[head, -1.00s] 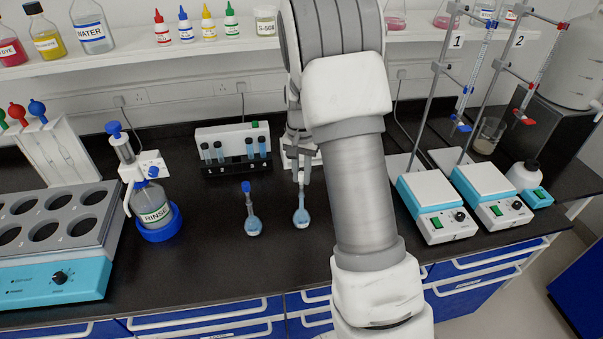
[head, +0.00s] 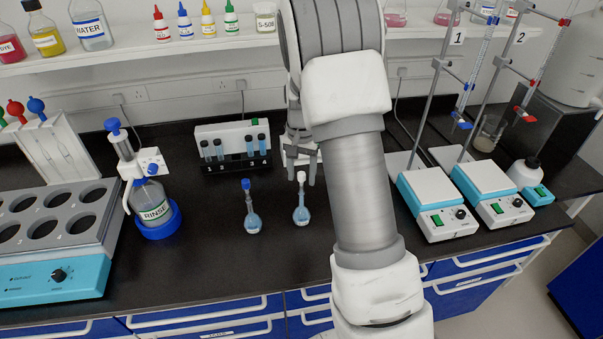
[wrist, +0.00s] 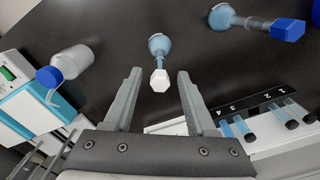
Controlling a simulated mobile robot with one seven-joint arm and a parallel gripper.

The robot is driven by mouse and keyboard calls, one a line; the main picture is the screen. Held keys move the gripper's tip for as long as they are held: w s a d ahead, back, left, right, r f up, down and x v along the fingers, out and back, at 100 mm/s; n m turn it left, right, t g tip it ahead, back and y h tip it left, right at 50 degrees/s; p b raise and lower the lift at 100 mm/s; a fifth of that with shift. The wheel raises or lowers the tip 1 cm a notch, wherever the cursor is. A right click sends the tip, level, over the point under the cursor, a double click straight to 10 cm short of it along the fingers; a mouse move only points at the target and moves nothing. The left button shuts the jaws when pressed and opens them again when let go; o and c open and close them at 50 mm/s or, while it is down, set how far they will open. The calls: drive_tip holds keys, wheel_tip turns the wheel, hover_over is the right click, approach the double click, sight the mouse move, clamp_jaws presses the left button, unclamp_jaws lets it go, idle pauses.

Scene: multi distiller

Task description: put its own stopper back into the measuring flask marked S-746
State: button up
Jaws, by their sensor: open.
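A small flask with pale blue liquid (head: 301,215) stands upright on the black bench, and its bulb also shows in the wrist view (wrist: 159,44). A white stopper (head: 301,176) sits at the top of its neck; in the wrist view the stopper (wrist: 160,81) is in line with the neck. I cannot tell how deep it sits. My gripper (head: 301,164) is open, its fingers (wrist: 159,77) on either side of the stopper with a gap on both sides. A second flask (head: 252,220) with a blue stopper (head: 246,184) stands to the left. No flask marking is readable.
A rack with several cuvettes or tubes (head: 235,163) stands behind the left flask. The rinse bottle (head: 152,205) is further left, and hotplates (head: 436,201) with stands are to the right. The bench in front of the flasks is clear.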

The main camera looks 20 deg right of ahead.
drive_tip(key=shift+r, duration=0.1)
wheel_tip(320, 180, up, 17)
drive_tip(key=shift+r, duration=0.15)
idle(0.4)
drive_tip(key=s+a+r+n+t, duration=0.1)
drive_tip(key=s+a+r+n, duration=0.15)
drive_tip(key=s, duration=0.45)
drive_tip(key=s+a+r+n+t, duration=0.2)
drive_tip(key=s+a+r, duration=0.2)
drive_tip(key=s, duration=0.2)
drive_tip(key=s+a+f+n+t, duration=0.1)
drive_tip(key=s+a+n, duration=0.1)
drive_tip(key=s, duration=0.4)
drive_tip(key=s+a+f+n+t, duration=0.1)
drive_tip(key=s+f+n, duration=0.1)
drive_tip(key=s, duration=0.5)
drive_tip(key=shift+s+a+t, duration=0.2)
drive_tip(key=shift+a+t, duration=0.1)
drive_tip(key=shift+a, duration=0.1)
drive_tip(key=shift+d+r, duration=0.1)
drive_tip(key=shift+d, duration=0.05)
